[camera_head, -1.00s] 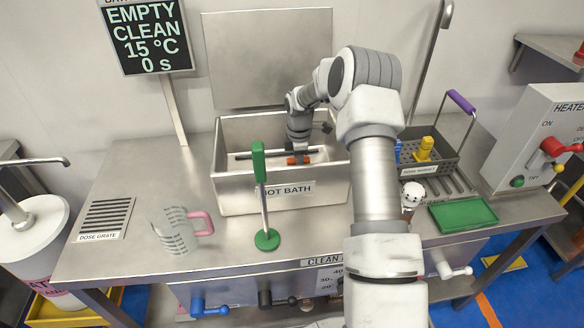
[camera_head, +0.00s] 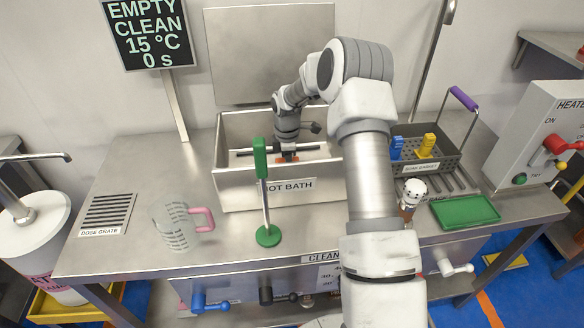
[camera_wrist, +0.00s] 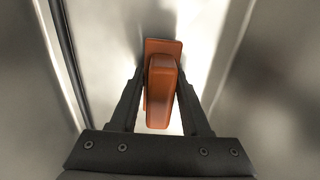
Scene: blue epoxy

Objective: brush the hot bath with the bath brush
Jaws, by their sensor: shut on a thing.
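The hot bath (camera_head: 255,191) is an open steel tank with a label on its front wall. My gripper (camera_head: 288,156) reaches down inside it. The orange-brown bath brush (camera_wrist: 163,90) is between my gripper's fingers (camera_wrist: 160,105) in the wrist view, and the gripper is shut on its block-shaped handle. A flat orange plate shows beyond the handle, close to the steel. In the head view only a small orange part of the brush (camera_head: 290,158) shows under the gripper. Whether the brush touches the bath floor cannot be told.
A dark bar (camera_head: 250,152) runs across inside the bath. A basket (camera_head: 440,160) with blue and yellow pieces, a green tray (camera_head: 464,211) and a white-topped item (camera_head: 412,190) are at right. The display (camera_head: 150,32) reads EMPTY CLEAN.

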